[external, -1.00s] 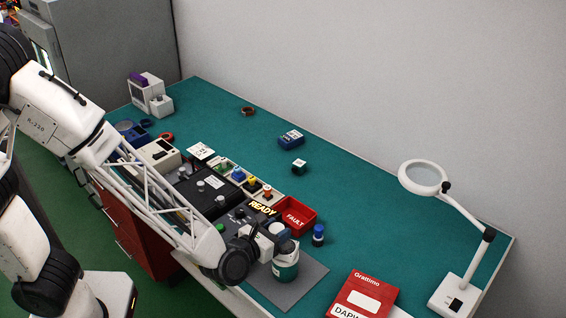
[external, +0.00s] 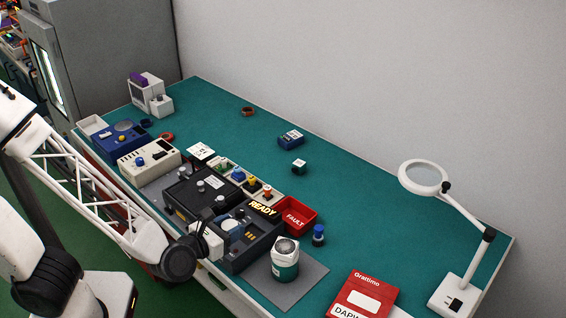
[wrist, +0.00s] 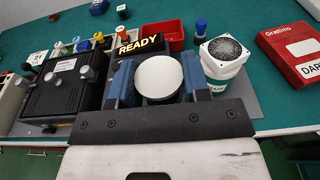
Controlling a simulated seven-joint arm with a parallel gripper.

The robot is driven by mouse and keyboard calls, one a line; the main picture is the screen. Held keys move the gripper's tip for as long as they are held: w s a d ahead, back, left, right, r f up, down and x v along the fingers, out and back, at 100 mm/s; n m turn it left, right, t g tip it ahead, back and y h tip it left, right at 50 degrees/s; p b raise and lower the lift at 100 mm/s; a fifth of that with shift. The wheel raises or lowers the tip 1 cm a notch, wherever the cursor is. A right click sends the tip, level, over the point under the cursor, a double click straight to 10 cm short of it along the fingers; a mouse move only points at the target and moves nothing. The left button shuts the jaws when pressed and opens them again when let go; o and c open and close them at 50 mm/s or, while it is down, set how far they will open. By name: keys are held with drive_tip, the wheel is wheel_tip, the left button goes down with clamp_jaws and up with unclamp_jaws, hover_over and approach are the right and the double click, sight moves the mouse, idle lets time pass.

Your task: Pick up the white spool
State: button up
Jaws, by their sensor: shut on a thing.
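The white spool (wrist: 159,76) shows in the wrist view as a round white disc between the two blue fingers of my gripper (wrist: 158,82). My gripper is shut on it. In the external view my gripper (external: 232,228) is over the black fixture (external: 263,245) beside the yellow READY sign (external: 263,208), and the spool is small and partly hidden there. The spool's underside is hidden, so I cannot tell whether it touches the fixture.
A white and green jar with a round mesh top (external: 285,262) stands right of the fixture on a grey mat (external: 312,281). A red FAULT tray (external: 297,218) and a blue-capped bottle (external: 318,236) are behind.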

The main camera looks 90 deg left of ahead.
drive_tip(key=shift+s+d+r, duration=0.15)
drive_tip(key=shift+s+d, duration=0.05)
drive_tip(key=shift+s, duration=0.85)
drive_tip(key=shift+s+d+r, duration=0.1)
drive_tip(key=shift+s+d, duration=0.05)
drive_tip(key=shift+s, duration=0.85)
drive_tip(key=shift+w+d+r, duration=0.15)
drive_tip(key=shift+w+d, duration=0.6)
drive_tip(key=shift+w, duration=0.25)
hover_over(285, 247)
drive_tip(key=shift+a+f, duration=0.1)
drive_tip(key=shift+f, duration=0.65)
drive_tip(key=shift+f, duration=0.1)
drive_tip(key=shift+f, duration=1.7)
